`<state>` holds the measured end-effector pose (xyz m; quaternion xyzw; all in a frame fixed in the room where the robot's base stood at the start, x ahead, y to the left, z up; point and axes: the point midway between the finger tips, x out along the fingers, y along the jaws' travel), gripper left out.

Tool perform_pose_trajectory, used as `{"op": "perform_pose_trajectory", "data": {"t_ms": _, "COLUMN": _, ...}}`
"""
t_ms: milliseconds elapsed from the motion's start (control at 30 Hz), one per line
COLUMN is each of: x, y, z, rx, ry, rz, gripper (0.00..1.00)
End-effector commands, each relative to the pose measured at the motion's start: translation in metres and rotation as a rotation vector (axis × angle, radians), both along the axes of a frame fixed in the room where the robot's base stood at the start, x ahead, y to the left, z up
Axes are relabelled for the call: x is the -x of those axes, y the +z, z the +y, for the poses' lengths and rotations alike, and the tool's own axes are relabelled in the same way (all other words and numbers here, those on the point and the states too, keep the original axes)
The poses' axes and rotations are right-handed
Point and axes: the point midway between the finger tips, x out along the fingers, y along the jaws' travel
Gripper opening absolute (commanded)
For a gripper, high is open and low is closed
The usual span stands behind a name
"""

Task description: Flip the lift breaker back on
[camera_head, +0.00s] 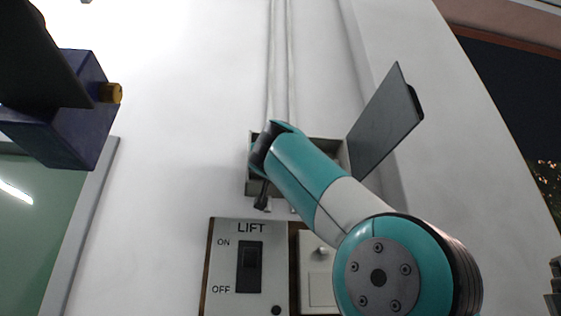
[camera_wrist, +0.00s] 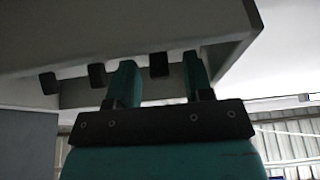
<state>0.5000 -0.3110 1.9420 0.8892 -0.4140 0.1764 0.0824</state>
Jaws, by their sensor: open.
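An open grey breaker box (camera_head: 341,160) is on the white wall, largely hidden behind my arm. The wrist view shows its grey casing (camera_wrist: 120,40) overhead with black breaker levers along it. One lever (camera_wrist: 159,64) stands between the two teal fingers of my gripper (camera_wrist: 158,72). I cannot tell if they touch it. Two other levers, the far left one (camera_wrist: 48,83) and one beside the left finger (camera_wrist: 97,76), are outside the fingers. My gripper is open. No breaker labels are readable, and I cannot tell which lever is on or off.
The box's grey door (camera_head: 385,118) stands open to the right. Below, a LIFT panel (camera_head: 222,270) has a black ON/OFF switch (camera_head: 250,266). A pale box (camera_head: 318,270) with a knob is beside it. A blue block (camera_head: 75,125) with a brass end is at upper left.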

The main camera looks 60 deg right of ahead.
Motion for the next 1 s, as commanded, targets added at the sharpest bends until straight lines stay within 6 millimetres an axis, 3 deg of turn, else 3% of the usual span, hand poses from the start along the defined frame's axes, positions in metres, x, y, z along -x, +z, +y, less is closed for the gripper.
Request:
{"op": "perform_pose_trajectory", "data": {"t_ms": 367, "x": -0.0038, "y": 0.002, "z": -0.0001, "rx": -0.001, "ry": 0.008, "rz": -0.001, "gripper": 0.47}}
{"op": "perform_pose_trajectory", "data": {"t_ms": 567, "x": -0.0034, "y": 0.002, "z": -0.0011, "rx": 0.0, "ry": 0.007, "rz": 0.0, "gripper": 0.01}}
{"op": "perform_pose_trajectory", "data": {"t_ms": 1000, "x": -0.0038, "y": 0.0117, "z": 0.0, "rx": -0.06, "ry": 0.009, "rz": 0.051, "gripper": 0.0}}
